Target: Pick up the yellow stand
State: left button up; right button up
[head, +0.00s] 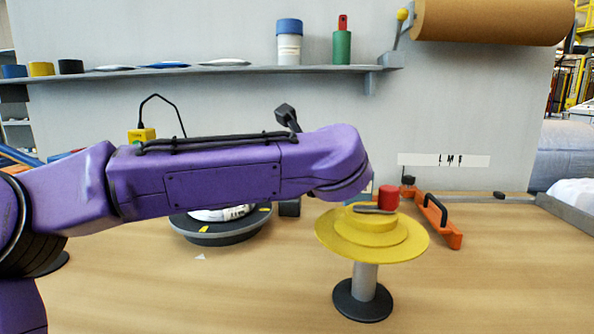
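The yellow stand (335,237) is right of centre on the wooden table. It has a wide yellow disc with smaller yellow tiers above, a grey post and a round dark base. It stands upright. A red cylinder (388,197) and a thin dark strip show at its top. My purple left arm reaches in from the left, and its end is just above and left of the stand's top. I cannot make out the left gripper's fingers; the arm may hide them. My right gripper is not in view.
Behind my arm is a dark round turntable (215,238) with a white item on it. An orange tool with a black handle (440,222) lies right of the stand. A shelf (200,73) and a brown roll (492,22) are on the wall. The front right table is clear.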

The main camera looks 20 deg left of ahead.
aim_at(371, 240)
jog(key=k, duration=1.5)
